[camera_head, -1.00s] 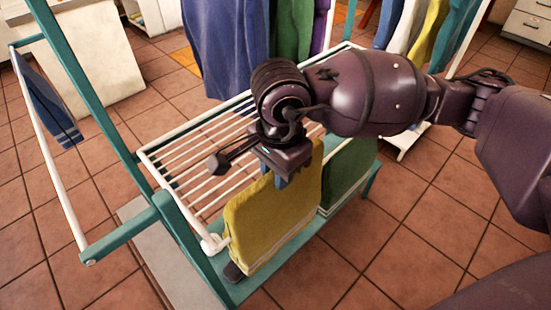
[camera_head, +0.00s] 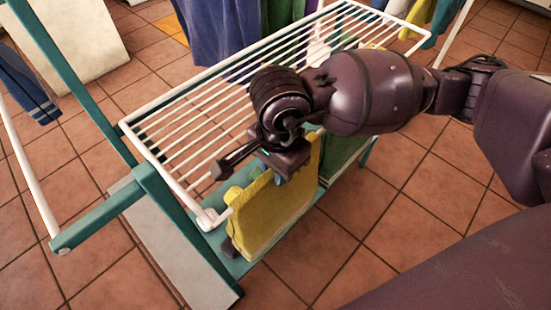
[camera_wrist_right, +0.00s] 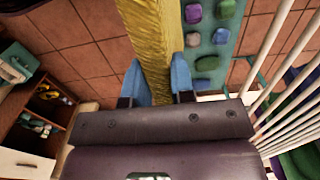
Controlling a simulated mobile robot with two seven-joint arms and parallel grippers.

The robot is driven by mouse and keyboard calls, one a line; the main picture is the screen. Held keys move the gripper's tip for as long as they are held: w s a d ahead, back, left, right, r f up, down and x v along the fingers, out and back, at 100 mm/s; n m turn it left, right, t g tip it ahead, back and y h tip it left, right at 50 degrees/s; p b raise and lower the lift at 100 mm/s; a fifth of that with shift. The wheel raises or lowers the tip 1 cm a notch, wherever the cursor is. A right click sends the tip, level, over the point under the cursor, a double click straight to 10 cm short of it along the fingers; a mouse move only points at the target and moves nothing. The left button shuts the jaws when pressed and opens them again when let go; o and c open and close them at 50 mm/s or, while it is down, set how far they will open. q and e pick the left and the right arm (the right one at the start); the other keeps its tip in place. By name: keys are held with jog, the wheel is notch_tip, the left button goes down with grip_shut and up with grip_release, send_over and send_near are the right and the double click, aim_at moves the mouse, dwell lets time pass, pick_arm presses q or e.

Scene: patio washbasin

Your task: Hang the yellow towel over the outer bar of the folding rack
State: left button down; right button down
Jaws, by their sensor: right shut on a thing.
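The yellow towel (camera_head: 270,220) hangs as an upright panel along the near side of the white-barred folding rack (camera_head: 165,118) in the head view. My right gripper (camera_head: 279,176) is at its top edge, shut on it. In the right wrist view the towel (camera_wrist_right: 148,40) shows as a yellow strip between the two blue fingers of the gripper (camera_wrist_right: 162,84). My arm and gripper hide part of the near outer bar, so I cannot tell whether the towel lies over it or only beside it. My left gripper is not in view.
A dark green towel (camera_head: 340,150) hangs just right of the yellow one. A blue towel (camera_head: 24,88) hangs on the left white bar. Several garments hang behind. A teal panel with coloured lumps (camera_wrist_right: 209,40) is close to the gripper.

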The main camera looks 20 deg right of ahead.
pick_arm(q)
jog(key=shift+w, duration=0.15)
pick_arm(e)
jog(key=shift+f, duration=0.15)
jog(key=c, duration=1.4)
grip_release()
jog(key=o, duration=0.5)
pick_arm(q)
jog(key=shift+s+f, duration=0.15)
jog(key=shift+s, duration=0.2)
pick_arm(e)
jog(key=shift+r+p, duration=1.3)
jog(key=shift+r, duration=1.45)
jog(key=shift+r+p, duration=0.8)
jog(key=shift+r, duration=1.05)
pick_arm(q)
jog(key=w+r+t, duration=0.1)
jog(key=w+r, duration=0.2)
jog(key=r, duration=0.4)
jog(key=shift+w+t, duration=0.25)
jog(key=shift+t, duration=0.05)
